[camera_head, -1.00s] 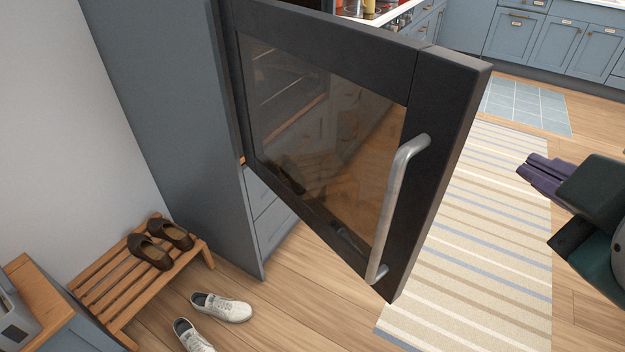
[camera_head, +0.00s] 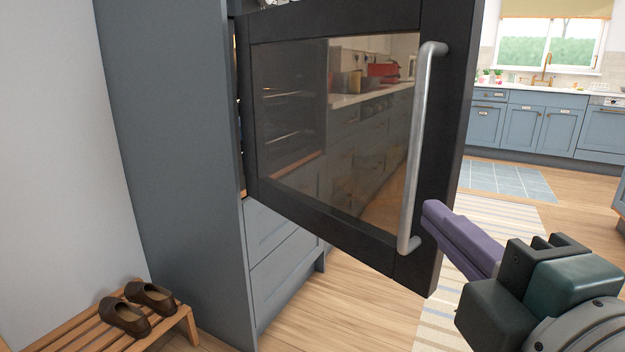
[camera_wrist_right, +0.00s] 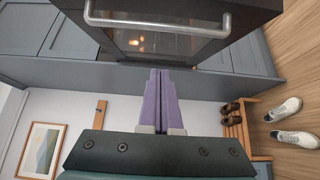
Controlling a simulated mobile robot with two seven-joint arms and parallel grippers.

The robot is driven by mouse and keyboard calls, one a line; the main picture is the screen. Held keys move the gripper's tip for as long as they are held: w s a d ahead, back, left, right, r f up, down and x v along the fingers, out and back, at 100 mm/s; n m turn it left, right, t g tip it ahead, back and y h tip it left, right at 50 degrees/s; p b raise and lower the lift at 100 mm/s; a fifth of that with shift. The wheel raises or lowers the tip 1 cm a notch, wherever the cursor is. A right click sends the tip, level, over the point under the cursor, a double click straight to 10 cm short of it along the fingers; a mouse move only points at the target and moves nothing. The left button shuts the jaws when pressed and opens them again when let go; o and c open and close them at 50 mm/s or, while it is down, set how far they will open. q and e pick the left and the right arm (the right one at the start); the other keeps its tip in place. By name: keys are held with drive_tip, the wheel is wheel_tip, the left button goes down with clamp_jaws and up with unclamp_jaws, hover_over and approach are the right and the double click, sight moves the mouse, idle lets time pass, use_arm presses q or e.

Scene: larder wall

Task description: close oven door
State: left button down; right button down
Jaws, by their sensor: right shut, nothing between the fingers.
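The oven door (camera_head: 345,222) is dark with a glass pane and stands open, swung out from the tall grey-blue cabinet. Its silver bar handle (camera_head: 416,150) runs upright near the free edge. In the right wrist view the door (camera_wrist_right: 258,14) and handle (camera_wrist_right: 155,27) lie ahead of the fingertips. My right gripper (camera_head: 430,212) has purple fingers, shut and empty. In the head view its tips overlap the door's lower free edge, just right of the handle's lower end. I cannot tell whether they touch the door. My left gripper is out of view.
The tall cabinet (camera_head: 180,150) holds the oven, with drawers (camera_head: 280,255) below. A wooden shoe rack (camera_head: 185,322) with brown shoes (camera_head: 126,316) stands at the lower left. White sneakers (camera_wrist_right: 292,138) lie on the floor. A striped rug (camera_head: 505,213) covers open floor at right.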

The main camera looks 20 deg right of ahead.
drive_tip(key=p, duration=0.1)
approach(417, 177)
drive_tip(key=w+a+r, duration=0.2)
drive_tip(key=w+a, duration=0.2)
drive_tip(key=w+d, duration=0.2)
drive_tip(key=d, duration=0.1)
drive_tip(key=shift+w+f, duration=0.25)
drive_tip(key=shift+f, duration=0.1)
drive_tip(key=shift+w+d, duration=0.3)
drive_tip(key=shift+d, duration=0.1)
